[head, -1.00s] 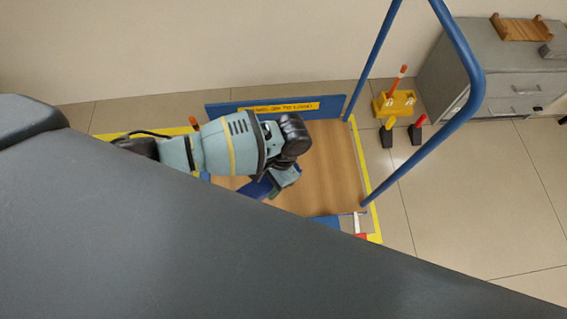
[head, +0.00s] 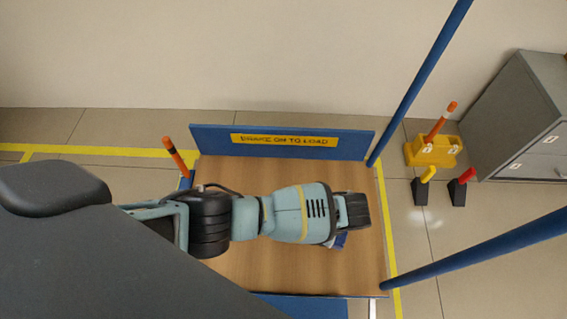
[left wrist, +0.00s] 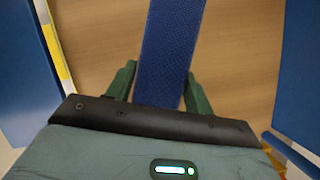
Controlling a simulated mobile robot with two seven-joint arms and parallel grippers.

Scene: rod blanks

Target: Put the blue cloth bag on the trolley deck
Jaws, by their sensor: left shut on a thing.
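The blue cloth bag (left wrist: 168,40) shows in the left wrist view as a blue woven strip between my left gripper's green fingers (left wrist: 160,74). The left gripper is shut on it. In the head view only a small blue piece of the bag (head: 340,241) shows beside the end of my left arm, and the fingers are hidden behind the wrist. The trolley deck (head: 290,268) is a brown wooden board under my left arm; it also fills the background of the left wrist view (left wrist: 235,45). I cannot tell whether the bag touches the deck. My right gripper is not in view.
A blue end board with a yellow label (head: 283,140) stands along the deck's far edge. Blue handle tubes (head: 420,80) rise at the right. A yellow block (head: 432,152) with an orange stick and a grey cabinet (head: 520,110) stand beyond. Much of the deck is bare.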

